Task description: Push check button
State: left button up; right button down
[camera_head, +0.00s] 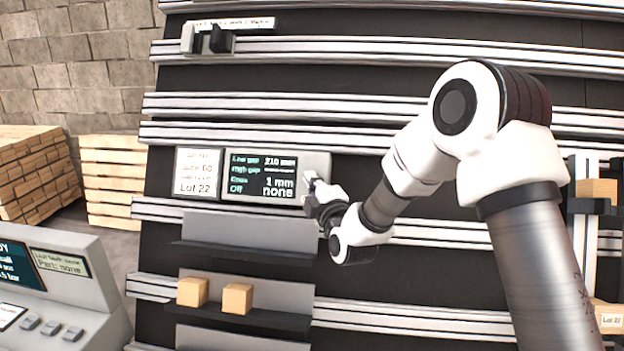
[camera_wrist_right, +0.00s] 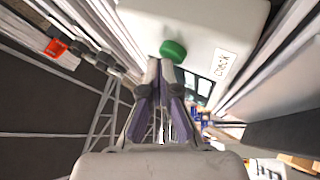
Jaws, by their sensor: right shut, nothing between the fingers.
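The check button is a round green knob (camera_wrist_right: 173,50) on a white box in the right wrist view, with a label reading CHECK (camera_wrist_right: 222,65) beside it. My right gripper (camera_wrist_right: 162,75) is shut and empty, its fingertips just below the button in that view; I cannot tell whether they touch it. In the head view my right gripper (camera_head: 312,188) is at the right end of the panel with the dark display (camera_head: 260,176), and it hides the button there. My left gripper is not in view.
A white lot card (camera_head: 198,173) is left of the display. Below are dark shelves, the lower one (camera_head: 280,319) with two wooden blocks (camera_head: 237,298). A grey console (camera_head: 65,285) stands at lower left, pallets (camera_head: 112,180) behind it. Horizontal rails cross the dark wall.

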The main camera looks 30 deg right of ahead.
jog(key=shift+s+a+r, duration=0.4)
jog(key=shift+s+a, duration=0.05)
jog(key=shift+s, duration=0.15)
jog(key=s+a, duration=0.1)
jog(key=s+r, duration=0.1)
jog(key=s+a+r, duration=0.1)
jog(key=shift+s+a+r+p, duration=0.15)
jog(key=shift+s+a+p, duration=0.1)
jog(key=shift+a+p, duration=0.1)
dwell(0.8)
